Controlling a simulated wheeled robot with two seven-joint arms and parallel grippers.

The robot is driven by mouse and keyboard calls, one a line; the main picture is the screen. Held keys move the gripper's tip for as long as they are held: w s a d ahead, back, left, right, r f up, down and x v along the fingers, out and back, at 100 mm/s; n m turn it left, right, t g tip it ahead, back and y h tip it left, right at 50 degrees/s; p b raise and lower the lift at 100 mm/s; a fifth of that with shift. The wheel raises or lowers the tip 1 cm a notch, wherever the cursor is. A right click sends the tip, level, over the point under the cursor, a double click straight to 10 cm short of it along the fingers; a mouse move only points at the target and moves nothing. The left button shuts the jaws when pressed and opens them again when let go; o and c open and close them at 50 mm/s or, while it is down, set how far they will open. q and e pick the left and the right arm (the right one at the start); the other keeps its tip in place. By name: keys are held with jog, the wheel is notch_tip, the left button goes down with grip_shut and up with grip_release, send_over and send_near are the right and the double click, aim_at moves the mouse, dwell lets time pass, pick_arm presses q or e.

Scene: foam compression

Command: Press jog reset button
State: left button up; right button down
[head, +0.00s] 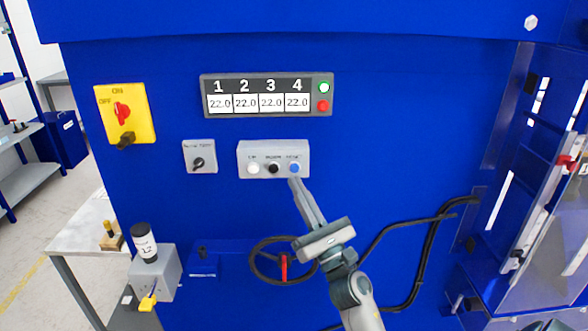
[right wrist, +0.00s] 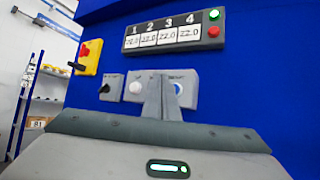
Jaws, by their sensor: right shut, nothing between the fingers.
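A grey button box (head: 274,159) is mounted on the blue machine front. It carries a white button (head: 254,169), a black button (head: 274,168) and a blue button (head: 295,168) with small labels above them. The rightmost label looks like "reset" but is blurred. My right gripper (head: 295,182) is shut and empty, its tips just below the blue button; I cannot tell whether they touch it. In the right wrist view the fingers (right wrist: 161,100) reach up to the box (right wrist: 185,90), and the blue button (right wrist: 178,88) shows right of the tips.
A display panel (head: 266,95) with four readings of 22.0, a green and a red button sits above. A yellow switch plate (head: 140,101) and a grey selector box (head: 200,156) are left. A handwheel (head: 262,272) and black cables (head: 432,240) lie below.

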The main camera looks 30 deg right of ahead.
jog(key=shift+s+a, duration=0.35)
jog(key=shift+s, duration=0.2)
jog(key=shift+s+a, duration=0.3)
jog(key=shift+s, duration=0.2)
